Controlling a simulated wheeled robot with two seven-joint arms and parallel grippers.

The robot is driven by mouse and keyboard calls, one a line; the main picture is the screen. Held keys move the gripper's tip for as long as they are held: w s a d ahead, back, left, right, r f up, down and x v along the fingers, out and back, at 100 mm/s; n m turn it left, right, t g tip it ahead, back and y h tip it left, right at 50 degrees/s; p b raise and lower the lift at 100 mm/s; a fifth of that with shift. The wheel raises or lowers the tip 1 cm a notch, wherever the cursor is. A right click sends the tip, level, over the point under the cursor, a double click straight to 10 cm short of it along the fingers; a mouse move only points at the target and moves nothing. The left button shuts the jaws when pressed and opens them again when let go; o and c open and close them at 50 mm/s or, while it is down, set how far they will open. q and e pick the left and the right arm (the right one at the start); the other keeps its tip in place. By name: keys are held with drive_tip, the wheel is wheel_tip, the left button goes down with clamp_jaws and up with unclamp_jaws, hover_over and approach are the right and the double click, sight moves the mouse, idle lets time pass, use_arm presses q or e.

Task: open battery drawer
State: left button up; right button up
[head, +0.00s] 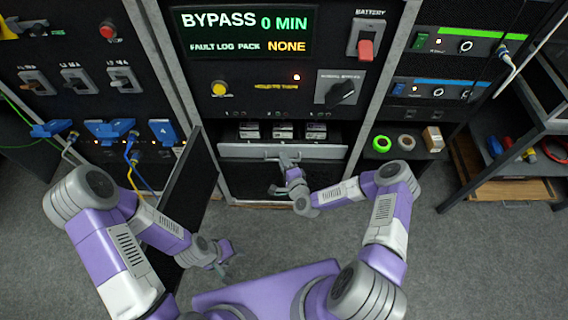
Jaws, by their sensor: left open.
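The battery drawer (240,151) has a wide light grey front, low in the middle rack. Several battery packs (283,131) show in a row just behind and above that front. My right gripper (288,161) is at the middle of the drawer front, with its fingertips at the handle area; whether they are closed on it is too small to tell. My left gripper (226,254) is open and empty, low over the floor in front of the rack, apart from the drawer.
A black door panel (185,185) stands swung out left of the drawer, close to my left arm. A display (245,33) reads BYPASS 0 MIN. Tape rolls (382,143) lie on a shelf to the right. Grey floor is free at the right front.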

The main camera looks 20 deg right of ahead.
clamp_jaws()
drive_tip(key=shift+s, duration=0.1)
idle(0.3)
